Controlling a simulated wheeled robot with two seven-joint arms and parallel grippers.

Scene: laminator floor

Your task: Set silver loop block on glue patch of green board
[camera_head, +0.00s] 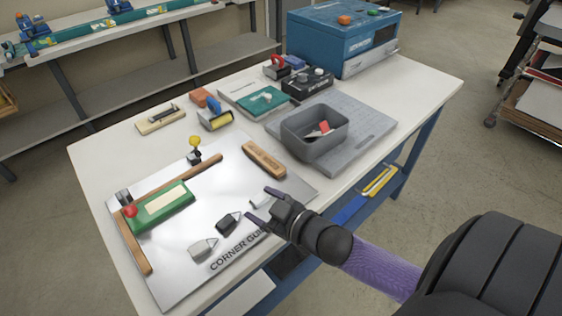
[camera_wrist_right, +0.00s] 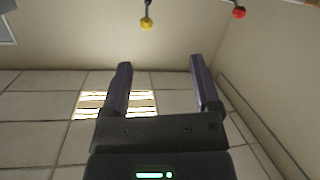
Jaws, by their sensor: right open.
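The green board (camera_head: 148,222) lies at the left of the shiny metal plate, against wooden rails. Its pale glue patch (camera_head: 166,197) faces up and is bare. A light silver-grey block (camera_head: 202,249) with a pointed end sits near the plate's front edge. A dark block (camera_head: 228,223) sits beside it. I cannot tell which block has the loop. My right gripper (camera_head: 261,205) is open and empty over the plate's right side; its fingers also show in the wrist view (camera_wrist_right: 158,78).
A yellow-knobbed clamp (camera_head: 195,148) and a red knob (camera_head: 131,211) stand up around the board. A wooden block (camera_head: 264,158) lies at the plate's back right. A grey bin (camera_head: 314,135) stands behind. The plate's middle is clear.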

